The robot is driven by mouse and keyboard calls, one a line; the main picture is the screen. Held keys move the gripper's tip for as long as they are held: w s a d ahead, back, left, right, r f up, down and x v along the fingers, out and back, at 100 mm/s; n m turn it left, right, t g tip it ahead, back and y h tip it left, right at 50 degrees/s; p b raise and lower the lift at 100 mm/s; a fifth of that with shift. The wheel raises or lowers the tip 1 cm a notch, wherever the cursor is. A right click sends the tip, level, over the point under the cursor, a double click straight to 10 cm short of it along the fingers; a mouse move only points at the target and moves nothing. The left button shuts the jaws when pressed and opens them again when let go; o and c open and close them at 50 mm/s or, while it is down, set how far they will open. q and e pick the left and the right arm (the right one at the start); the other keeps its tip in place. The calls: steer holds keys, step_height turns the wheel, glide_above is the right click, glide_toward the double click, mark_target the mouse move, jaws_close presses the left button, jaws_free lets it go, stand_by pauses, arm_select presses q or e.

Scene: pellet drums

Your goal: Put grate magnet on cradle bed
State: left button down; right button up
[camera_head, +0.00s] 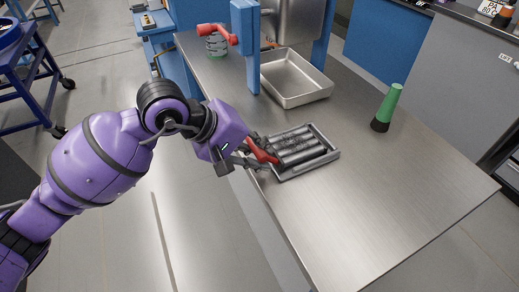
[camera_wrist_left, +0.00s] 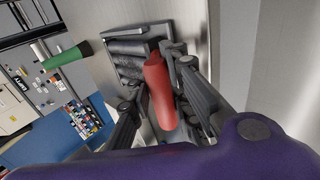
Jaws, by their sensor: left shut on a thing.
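The grate magnet has several dark grey bars (camera_head: 300,146) and a red handle (camera_head: 262,152). My left gripper (camera_head: 254,153) is shut on the red handle, at the left edge of the worktop. The bars lie over or inside the grey, tray-like cradle bed (camera_head: 312,168), roughly lined up with its rim. I cannot tell whether they rest fully on its floor. The left wrist view shows the red handle (camera_wrist_left: 157,88) between my fingers, the bars (camera_wrist_left: 128,48) beyond it, and the bed's rim around them. My right gripper is in neither view.
A green, dark-based cone-shaped thing (camera_head: 387,108) stands to the right. The front of the steel worktop (camera_head: 385,210) is clear.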

arm_select(q)
steer(key=c, duration=1.6)
jaws_free()
steer(key=v, duration=1.2)
steer(key=shift+b, duration=0.3)
steer(key=shift+d, duration=0.1)
